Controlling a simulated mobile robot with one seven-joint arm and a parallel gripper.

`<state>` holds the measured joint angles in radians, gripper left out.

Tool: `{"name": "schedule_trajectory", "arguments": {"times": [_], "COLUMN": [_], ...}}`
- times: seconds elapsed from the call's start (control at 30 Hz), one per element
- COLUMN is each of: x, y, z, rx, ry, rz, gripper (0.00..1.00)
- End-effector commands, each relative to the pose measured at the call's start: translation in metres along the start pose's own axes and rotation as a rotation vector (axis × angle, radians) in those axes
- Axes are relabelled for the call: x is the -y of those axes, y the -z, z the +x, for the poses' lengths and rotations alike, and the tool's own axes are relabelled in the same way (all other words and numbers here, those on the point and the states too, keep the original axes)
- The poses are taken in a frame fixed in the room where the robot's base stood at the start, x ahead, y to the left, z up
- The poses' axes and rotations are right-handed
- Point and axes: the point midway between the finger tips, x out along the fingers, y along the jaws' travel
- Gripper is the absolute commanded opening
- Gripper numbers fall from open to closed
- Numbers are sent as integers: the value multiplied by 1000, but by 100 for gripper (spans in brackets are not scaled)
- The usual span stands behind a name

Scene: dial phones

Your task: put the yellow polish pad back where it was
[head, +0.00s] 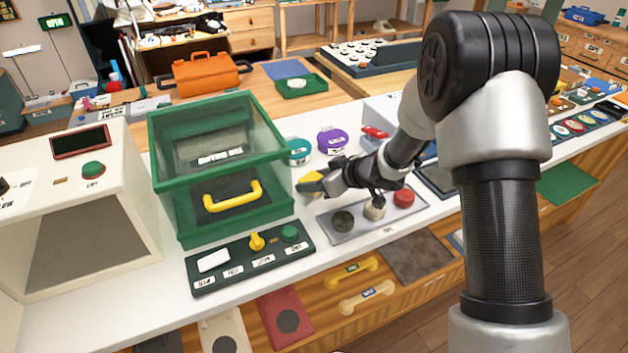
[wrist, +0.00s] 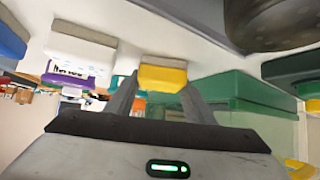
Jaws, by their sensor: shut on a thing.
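The yellow polish pad (head: 311,183) is held in my gripper (head: 324,184) above the white counter, just right of the green glass-walled box (head: 292,180). In the wrist view the yellow pad (wrist: 163,76), with a greyish-tan layer on it, sits between the two fingertips (wrist: 160,88). My gripper is shut on it. A grey tray (head: 330,228) lies below and to the right, with a dark round piece (head: 343,220), a cream one (head: 374,210) and a red one (head: 404,197). Where the pad was before is not shown.
A dark control panel (head: 215,281) with a yellow knob (head: 257,241) lies in front of the green box. Behind my gripper stand a teal round item (head: 298,152) and a purple one (head: 331,140). A cream machine (head: 80,190) is at left.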

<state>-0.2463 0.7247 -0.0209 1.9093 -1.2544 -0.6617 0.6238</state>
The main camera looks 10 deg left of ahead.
Motion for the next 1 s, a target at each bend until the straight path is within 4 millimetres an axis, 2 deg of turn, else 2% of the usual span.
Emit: {"name": "schedule_trajectory", "arguments": {"times": [0.03, 0.07, 0.17, 0.47, 0.57, 0.67, 1.0], "x": [0, 0, 0, 0, -1, -1, -1], "y": [-2, -2, -1, 0, 2, 4, 4], "z": [2, 1, 1, 0, -7, -23, -95], "rx": [0, 0, 0, 0, 0, 0, -1], "ry": [0, 0, 0, 0, -2, -3, -3], "rz": [1, 0, 0, 0, 1, 2, 1], "gripper": [22, 51, 67, 67, 67, 67, 67]}}
